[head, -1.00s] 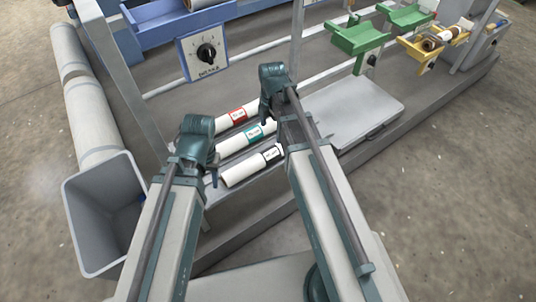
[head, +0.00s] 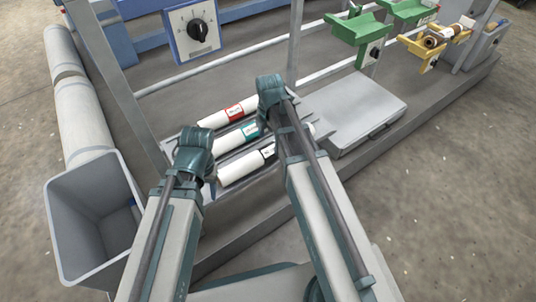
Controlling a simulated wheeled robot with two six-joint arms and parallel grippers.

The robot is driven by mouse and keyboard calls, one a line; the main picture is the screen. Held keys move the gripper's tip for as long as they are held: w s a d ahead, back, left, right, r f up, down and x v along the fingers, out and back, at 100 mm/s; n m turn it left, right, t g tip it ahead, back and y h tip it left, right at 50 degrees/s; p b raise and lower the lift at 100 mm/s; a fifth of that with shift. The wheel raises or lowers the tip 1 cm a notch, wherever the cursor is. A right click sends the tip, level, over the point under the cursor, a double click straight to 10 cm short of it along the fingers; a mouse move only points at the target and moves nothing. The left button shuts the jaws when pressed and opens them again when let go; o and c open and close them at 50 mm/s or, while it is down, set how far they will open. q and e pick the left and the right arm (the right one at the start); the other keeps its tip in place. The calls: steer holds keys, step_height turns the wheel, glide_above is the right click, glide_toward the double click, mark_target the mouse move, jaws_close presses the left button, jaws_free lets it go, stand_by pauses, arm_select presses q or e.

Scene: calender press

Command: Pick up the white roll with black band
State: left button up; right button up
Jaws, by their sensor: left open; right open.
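The white roll with a black band (head: 238,172) lies nearest to me in a grey tray, its band partly behind my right arm. Beyond it lie a white roll with a teal band (head: 228,140) and a white roll with a red band (head: 213,119). My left gripper (head: 211,183) is open beside the left end of the black-band roll; whether it touches is unclear. My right gripper (head: 264,116) is open above the right part of the rolls, with its fingers largely hidden by its wrist. Neither gripper holds anything.
A grey bin (head: 62,232) stands at the left. A flat grey plate (head: 350,112) lies right of the rolls. A yellow bracket (head: 420,48) holds a brown roll.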

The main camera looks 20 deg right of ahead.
mark_target(268, 147)
steer(key=f+b, duration=0.4)
steer(key=f, duration=0.1)
steer(key=shift+a+b, duration=0.25)
steer(key=shift+b, duration=0.05)
steer(key=shift+r, duration=0.1)
jaws_close()
